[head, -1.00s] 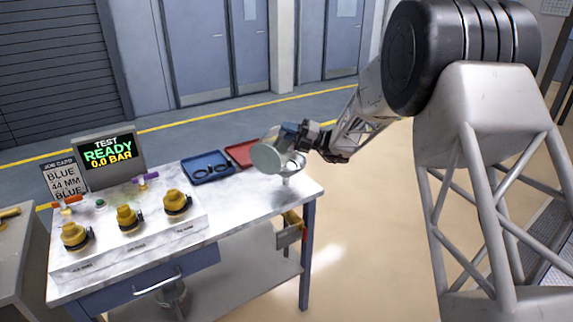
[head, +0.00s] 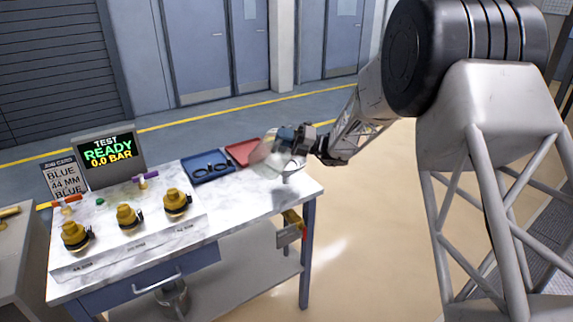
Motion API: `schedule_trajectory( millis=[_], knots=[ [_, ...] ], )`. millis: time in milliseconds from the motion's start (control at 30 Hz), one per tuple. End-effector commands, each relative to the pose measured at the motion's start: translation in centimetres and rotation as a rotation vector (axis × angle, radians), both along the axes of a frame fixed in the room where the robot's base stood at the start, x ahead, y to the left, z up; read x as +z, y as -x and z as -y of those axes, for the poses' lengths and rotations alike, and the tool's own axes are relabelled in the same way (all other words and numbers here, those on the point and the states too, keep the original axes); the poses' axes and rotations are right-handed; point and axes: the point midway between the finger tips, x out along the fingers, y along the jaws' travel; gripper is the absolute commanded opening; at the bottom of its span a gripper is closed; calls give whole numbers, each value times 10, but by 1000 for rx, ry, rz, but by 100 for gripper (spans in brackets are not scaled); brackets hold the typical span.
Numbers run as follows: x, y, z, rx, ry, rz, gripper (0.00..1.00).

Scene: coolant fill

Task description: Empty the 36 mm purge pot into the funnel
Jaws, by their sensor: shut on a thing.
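My gripper (head: 297,138) is above the far right end of the marble bench and is shut on a small pale pot. The pot (head: 270,151) is tilted to the left of the jaws and looks blurred and see-through here. The funnel (head: 290,169) is a small pale shape at the bench's right end, just below the gripper and pot. The pot partly covers it. I cannot tell whether the pot's rim is over the funnel's mouth, or whether anything is pouring. The pot's size marking is not readable.
A blue tray (head: 208,178) with dark rings and a red tray (head: 243,145) lie left of the pot. Several yellow-capped fittings (head: 127,216) stand on the front block. The bench's front right (head: 250,208) is clear.

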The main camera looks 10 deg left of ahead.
Motion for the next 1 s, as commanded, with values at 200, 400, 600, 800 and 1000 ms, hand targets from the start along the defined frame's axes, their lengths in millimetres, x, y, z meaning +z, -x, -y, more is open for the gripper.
schedule_trajectory(
  millis=[200,400,600,800,1000],
  knots=[
    [-9,23,-7,-6,33,124,0],
    [-10,23,-7,-7,35,130,0],
    [-10,23,-7,-6,36,129,0],
    [-10,23,-7,-7,35,131,0],
    [-11,26,-8,-7,43,155,0]
  ],
)
